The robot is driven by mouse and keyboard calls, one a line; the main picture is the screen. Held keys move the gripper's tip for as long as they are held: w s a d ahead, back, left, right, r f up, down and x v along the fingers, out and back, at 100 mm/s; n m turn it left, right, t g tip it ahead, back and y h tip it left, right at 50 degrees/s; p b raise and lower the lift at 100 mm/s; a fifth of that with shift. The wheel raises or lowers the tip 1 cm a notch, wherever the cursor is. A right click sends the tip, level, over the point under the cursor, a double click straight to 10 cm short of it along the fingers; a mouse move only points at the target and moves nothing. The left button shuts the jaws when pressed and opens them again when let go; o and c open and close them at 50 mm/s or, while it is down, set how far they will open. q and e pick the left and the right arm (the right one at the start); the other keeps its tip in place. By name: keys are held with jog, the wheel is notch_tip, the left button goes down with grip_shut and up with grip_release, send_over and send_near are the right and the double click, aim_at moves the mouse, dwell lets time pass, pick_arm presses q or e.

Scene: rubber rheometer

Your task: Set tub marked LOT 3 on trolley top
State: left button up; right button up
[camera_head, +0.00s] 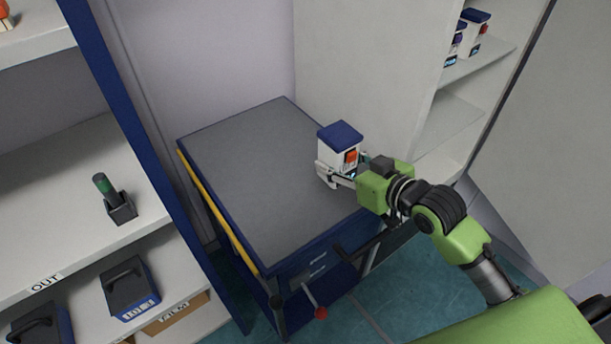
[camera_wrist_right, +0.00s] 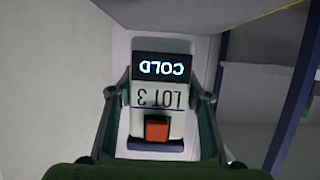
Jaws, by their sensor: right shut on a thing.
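The tub marked LOT 3 (camera_head: 337,150) is white with a dark blue lid and an orange-red patch on its front. My right gripper (camera_head: 338,177) is shut on its sides and holds it upright over the right part of the trolley top. In the right wrist view the tub (camera_wrist_right: 160,98) shows upside down, with a lit COLD display, between the fingers of my right gripper (camera_wrist_right: 160,100). I cannot tell whether its base touches the surface. The trolley top (camera_head: 250,180) is grey, flat and otherwise bare, with a blue edge. My left gripper is not in view.
A shelf unit (camera_head: 60,185) at left holds a dark holder with a green-topped item (camera_head: 119,205) and dark blue-labelled boxes (camera_head: 130,290). Similar white tubs (camera_head: 474,37) stand in the cabinet at upper right. A red-knobbed lever (camera_head: 320,312) sticks out at the trolley's front.

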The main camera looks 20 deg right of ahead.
jog(key=w+a+f, duration=0.1)
jog(key=f, duration=0.1)
jog(key=w+a+f, duration=0.3)
jog(key=a+f, duration=0.1)
jog(key=shift+w+f, duration=0.15)
jog(key=shift+w, duration=0.15)
jog(key=shift+w+a+f+p, duration=0.15)
jog(key=shift+f+p, duration=0.2)
jog(key=shift+f, duration=1.45)
jog(key=o, duration=1)
jog(key=shift+f, duration=0.1)
jog(key=o, duration=0.3)
jog(key=v, duration=1.2)
jog(key=shift+b, duration=0.4)
